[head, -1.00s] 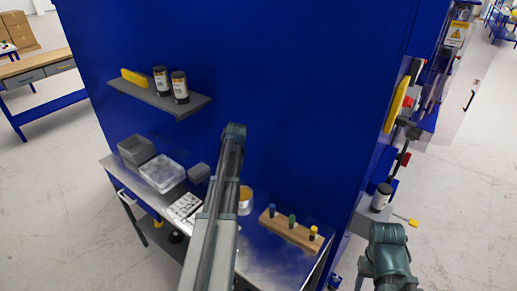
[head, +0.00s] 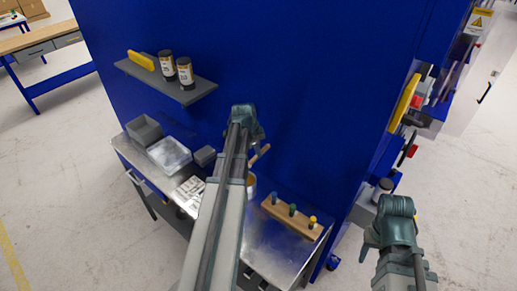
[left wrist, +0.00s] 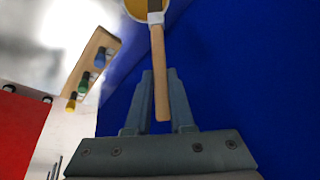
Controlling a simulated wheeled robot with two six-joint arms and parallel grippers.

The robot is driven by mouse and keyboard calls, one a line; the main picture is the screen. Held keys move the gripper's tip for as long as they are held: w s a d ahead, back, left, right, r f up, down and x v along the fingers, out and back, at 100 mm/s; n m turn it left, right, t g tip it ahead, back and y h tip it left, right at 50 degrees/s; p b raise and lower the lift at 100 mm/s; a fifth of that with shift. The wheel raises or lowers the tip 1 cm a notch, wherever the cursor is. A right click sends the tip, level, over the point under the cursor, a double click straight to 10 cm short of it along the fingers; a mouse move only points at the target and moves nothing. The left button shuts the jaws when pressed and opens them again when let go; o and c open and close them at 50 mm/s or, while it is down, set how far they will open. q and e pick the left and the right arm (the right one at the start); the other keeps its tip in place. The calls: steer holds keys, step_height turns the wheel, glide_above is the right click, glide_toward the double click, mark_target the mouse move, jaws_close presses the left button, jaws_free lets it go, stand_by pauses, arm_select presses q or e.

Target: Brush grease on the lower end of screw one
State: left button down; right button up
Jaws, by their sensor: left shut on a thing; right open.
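My left gripper (left wrist: 160,88) is shut on a brush with a wooden handle (left wrist: 159,75). In the left wrist view the brush's grey ferrule overlaps a yellow-filled pot (left wrist: 133,6); whether the bristles touch it cannot be told. In the head view the brush handle (head: 260,154) shows beside my left wrist, above the pot (head: 251,186) on the metal bench. My right gripper (head: 388,238) is at the lower right, empty as far as I can see, with its fingertips not clear. I cannot make out screw one in either view.
A wooden block with blue, green and yellow-topped pieces (head: 291,218) stands right of the pot. Grey bins (head: 144,129) and a clear box (head: 168,155) sit at the bench's left. A shelf (head: 195,94) with two dark jars juts from the blue wall.

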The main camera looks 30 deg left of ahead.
arm_select(q)
step_height(320, 180, down, 6)
steer(key=b, duration=0.5)
steer(key=shift+b, duration=0.4)
steer(key=shift+f+b, duration=0.45)
stand_by(1.7)
steer(key=shift+r, duration=0.15)
step_height(320, 180, up, 7)
steer(key=p, duration=0.7)
stand_by(0.6)
